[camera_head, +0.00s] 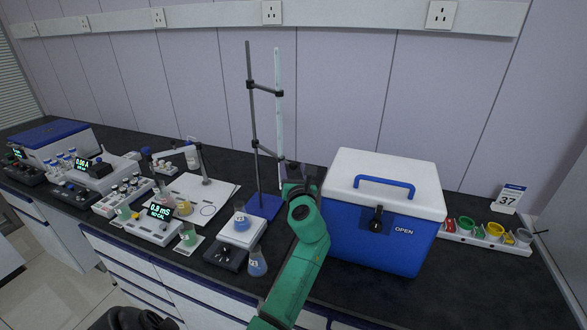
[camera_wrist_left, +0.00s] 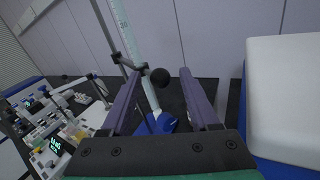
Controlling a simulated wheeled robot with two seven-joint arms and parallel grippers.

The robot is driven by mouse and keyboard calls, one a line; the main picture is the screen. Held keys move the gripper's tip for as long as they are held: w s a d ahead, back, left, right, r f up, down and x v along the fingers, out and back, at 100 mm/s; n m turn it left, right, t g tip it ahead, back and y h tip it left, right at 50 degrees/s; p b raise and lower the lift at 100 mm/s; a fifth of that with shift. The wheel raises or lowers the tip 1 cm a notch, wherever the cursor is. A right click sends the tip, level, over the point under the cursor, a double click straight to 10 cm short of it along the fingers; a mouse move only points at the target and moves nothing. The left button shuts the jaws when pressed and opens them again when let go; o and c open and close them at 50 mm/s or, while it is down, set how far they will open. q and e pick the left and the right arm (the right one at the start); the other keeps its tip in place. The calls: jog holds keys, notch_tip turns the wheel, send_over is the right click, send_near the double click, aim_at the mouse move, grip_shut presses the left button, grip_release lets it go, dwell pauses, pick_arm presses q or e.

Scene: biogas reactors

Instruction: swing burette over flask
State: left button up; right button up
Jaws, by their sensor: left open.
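The burette (camera_head: 279,105) is a pale upright tube clamped to a dark stand rod (camera_head: 251,110) on a blue base (camera_head: 265,206). A flask of blue liquid (camera_head: 241,219) stands on the white-topped plate (camera_head: 243,233), left of the burette. My left gripper (camera_head: 299,183) is beside the burette's lower end, left of the cooler. In the left wrist view its fingers (camera_wrist_left: 160,76) are apart, with a round black knob (camera_wrist_left: 159,77) showing between their tips and no visible grip on it. The burette (camera_wrist_left: 124,30) also shows there. My right gripper is not in view.
A blue and white cooler (camera_head: 375,235) stands close to the right of my left gripper. Another flask (camera_head: 257,263) stands near the front edge. Meters, vials and a paper sheet (camera_head: 205,198) fill the left. The bench at front right is clear.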

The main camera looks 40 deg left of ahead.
pick_arm(q)
grip_shut()
jog(key=shift+d, duration=0.1)
dwell(1.2)
